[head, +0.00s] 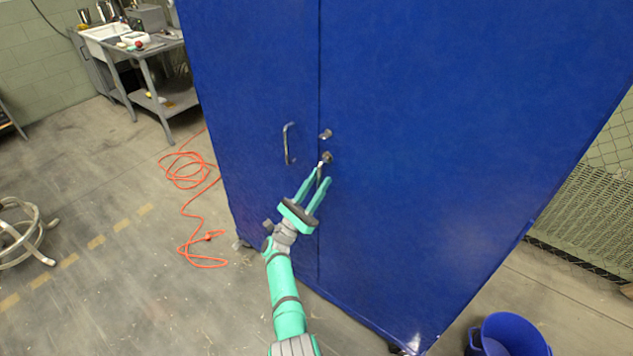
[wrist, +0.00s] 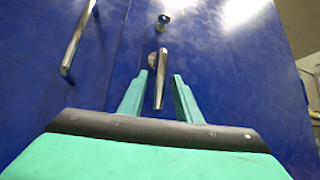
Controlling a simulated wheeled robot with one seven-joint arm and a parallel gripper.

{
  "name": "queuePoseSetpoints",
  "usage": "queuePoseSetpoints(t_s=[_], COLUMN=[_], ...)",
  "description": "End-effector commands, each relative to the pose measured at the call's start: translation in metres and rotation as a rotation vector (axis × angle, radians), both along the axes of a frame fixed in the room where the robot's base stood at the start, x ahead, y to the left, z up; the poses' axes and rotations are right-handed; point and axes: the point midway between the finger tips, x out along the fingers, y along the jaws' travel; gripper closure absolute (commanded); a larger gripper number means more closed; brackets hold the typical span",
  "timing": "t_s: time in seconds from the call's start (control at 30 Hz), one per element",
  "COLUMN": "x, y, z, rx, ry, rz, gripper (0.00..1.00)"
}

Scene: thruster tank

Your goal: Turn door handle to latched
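The door handle (wrist: 160,78) is a short silver lever on the right door of the blue cabinet (head: 430,120). In the wrist view it hangs downward from its round pivot. In the head view its pivot (head: 328,157) shows just beyond my fingertips. My gripper (head: 318,175) is green and open. Its two fingers (wrist: 160,85) stand on either side of the lever, with visible gaps in the wrist view. I cannot tell whether either finger touches it.
A fixed silver pull bar (head: 288,144) is on the left door. A small round lock (head: 326,134) sits above the handle. An orange cord (head: 190,180) lies on the floor at left. A blue bin (head: 512,335) stands at the lower right. A grey workbench (head: 150,60) is at back left.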

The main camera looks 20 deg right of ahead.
Motion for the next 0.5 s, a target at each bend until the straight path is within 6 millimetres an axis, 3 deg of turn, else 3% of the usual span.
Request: queuePoseSetpoints(t_s=[0.5], x=[-0.025], y=[0.056], z=[-0.062], rx=[0.0], ry=[0.003], rz=[0.001], gripper=[0.69])
